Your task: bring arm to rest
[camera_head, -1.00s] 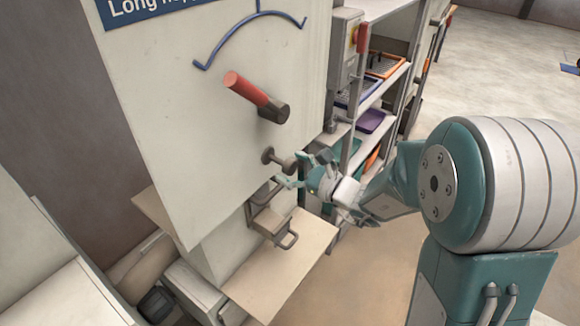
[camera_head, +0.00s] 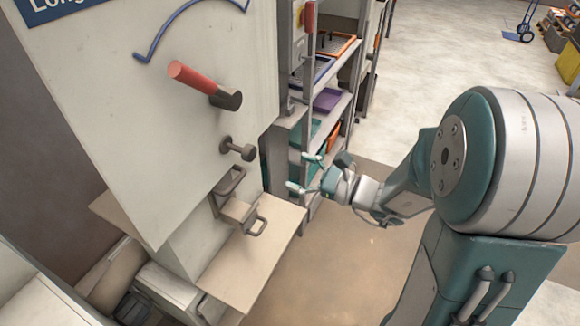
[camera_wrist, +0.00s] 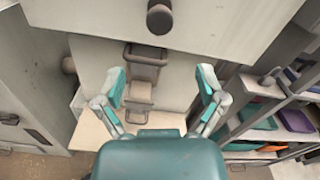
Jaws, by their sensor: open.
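My gripper (camera_head: 300,172) is open and empty in the head view, held in free air to the right of the white machine panel (camera_head: 140,130). In the wrist view my gripper (camera_wrist: 161,92) has its two teal-tipped fingers spread wide. They point toward the machine front, with a gap between them and the panel. A red-handled lever (camera_head: 192,80) and a dark round knob (camera_head: 238,149) stick out of the panel to the left of the gripper. The knob also shows at the top of the wrist view (camera_wrist: 159,17).
A small block with handles (camera_head: 240,212) sits by a beige shelf plate (camera_head: 262,250) below the panel. A rack (camera_head: 345,105) with colored trays stands behind the gripper. A blue hand cart (camera_head: 522,30) stands far off at the upper right. Open floor lies right of the rack.

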